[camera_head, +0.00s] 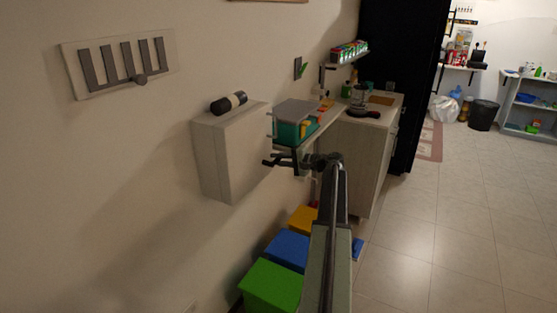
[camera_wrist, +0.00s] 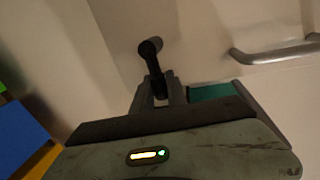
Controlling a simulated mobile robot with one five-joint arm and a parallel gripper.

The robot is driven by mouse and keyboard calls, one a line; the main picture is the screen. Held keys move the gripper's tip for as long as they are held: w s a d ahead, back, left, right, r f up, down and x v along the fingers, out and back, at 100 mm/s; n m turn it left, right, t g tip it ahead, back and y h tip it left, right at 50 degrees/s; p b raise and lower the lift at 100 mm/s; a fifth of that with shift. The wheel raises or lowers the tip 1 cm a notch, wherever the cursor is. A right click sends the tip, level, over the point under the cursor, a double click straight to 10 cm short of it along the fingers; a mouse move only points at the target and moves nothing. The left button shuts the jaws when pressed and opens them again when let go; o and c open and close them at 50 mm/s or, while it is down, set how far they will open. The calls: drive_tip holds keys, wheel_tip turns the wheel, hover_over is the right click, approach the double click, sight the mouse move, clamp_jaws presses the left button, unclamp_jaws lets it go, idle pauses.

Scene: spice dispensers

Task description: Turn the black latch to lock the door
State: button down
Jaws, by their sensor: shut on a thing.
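The black latch (camera_wrist: 153,62) shows in the wrist view as a dark bar with a round knob at its upper end, against a pale surface. Its lower end lies between the fingertips of my gripper (camera_wrist: 160,92), which is shut on it. The latch slants slightly, with its knob up and to the left. In the head view my gripper (camera_head: 281,160) is in front of the wall, just right of the pale wall box (camera_head: 225,155) and below a teal container. I cannot clearly tell the latch from my gripper there. Which panel is the door is unclear.
A grey metal bar (camera_wrist: 275,53) is at the wrist view's right. The teal container (camera_head: 288,131) with a grey lid is just above my gripper. Green (camera_head: 270,285), blue (camera_head: 287,249) and yellow (camera_head: 302,218) boxes are below. The tiled floor (camera_head: 450,240) is clear to the right.

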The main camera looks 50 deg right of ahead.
drive_tip(key=shift+f, duration=0.1)
drive_tip(key=c, duration=1.3)
unclamp_jaws()
drive_tip(key=shift+c, duration=0.2)
drive_tip(key=shift+s+d, duration=0.15)
drive_tip(key=shift+s, duration=0.1)
drive_tip(key=p+v, duration=0.1)
drive_tip(key=v, duration=0.6)
drive_tip(key=shift+s, duration=0.1)
